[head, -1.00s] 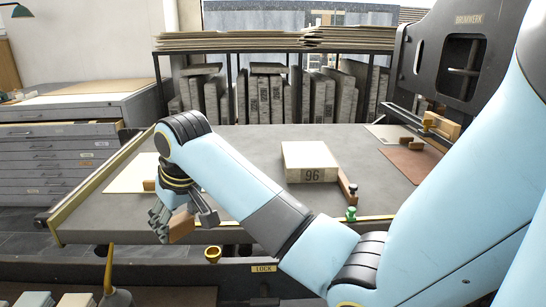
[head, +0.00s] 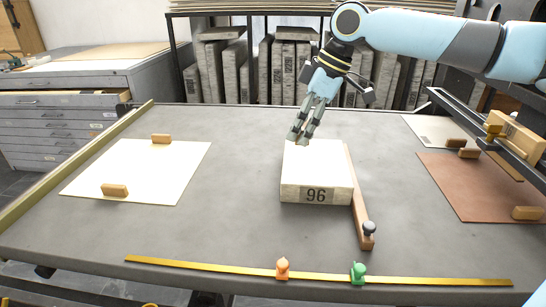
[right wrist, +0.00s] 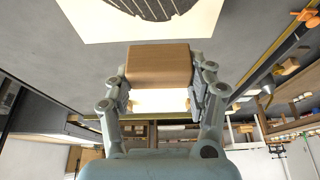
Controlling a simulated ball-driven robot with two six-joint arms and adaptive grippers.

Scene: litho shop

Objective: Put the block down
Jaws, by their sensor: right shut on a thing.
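My right gripper (head: 298,136) points down at the far edge of the pale stone marked 96 (head: 316,172) in the head view. In the right wrist view its two fingers (right wrist: 160,85) are shut on a wooden block (right wrist: 158,65). I cannot make out this block in the head view, nor tell whether the fingers touch the stone. Two similar wooden blocks lie on the cream sheet at left, one at its far edge (head: 161,138) and one near its front (head: 115,190). My left gripper is out of view.
A wooden bar with a dark knob (head: 368,232) lies along the stone's right side. A brass rail (head: 210,267) carries orange (head: 282,268) and green (head: 358,272) markers. A brown sheet (head: 470,190) lies at right. Grey tabletop (head: 235,185) is clear left of the stone.

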